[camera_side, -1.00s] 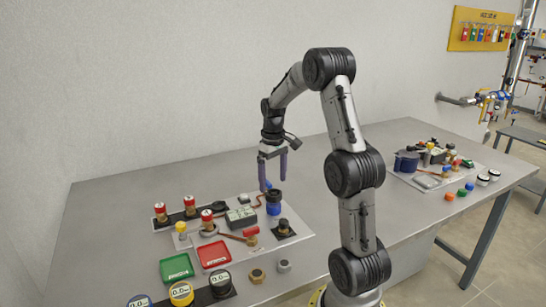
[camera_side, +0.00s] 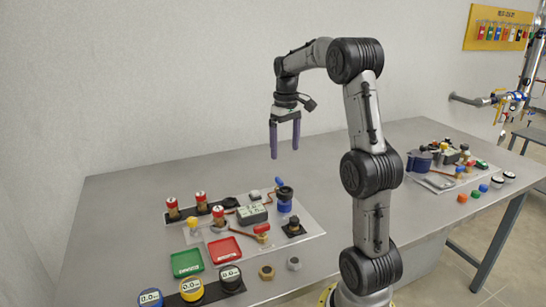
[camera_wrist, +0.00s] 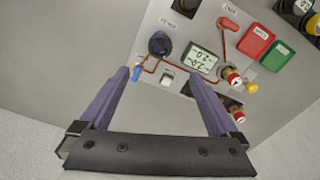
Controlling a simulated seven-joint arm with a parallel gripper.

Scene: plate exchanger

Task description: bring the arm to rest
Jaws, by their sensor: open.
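My gripper (camera_side: 285,150) is open and empty, with its two purple fingers pointing down. It hangs in the air well above the table, over the back part of the near panel (camera_side: 312,236). In the wrist view my gripper (camera_wrist: 160,95) shows both fingers spread wide with nothing between them, and the panel (camera_wrist: 185,20) lies beyond them. The arm is raised and bent over the table. Nothing touches the fingers.
The near panel holds a blue-based black knob (camera_side: 285,200), a grey display (camera_side: 252,214) and several red-topped valves. A green tray (camera_side: 187,262) and a red tray (camera_side: 225,249) lie in front. A second panel (camera_side: 440,180) stands at right. The table's back left is clear.

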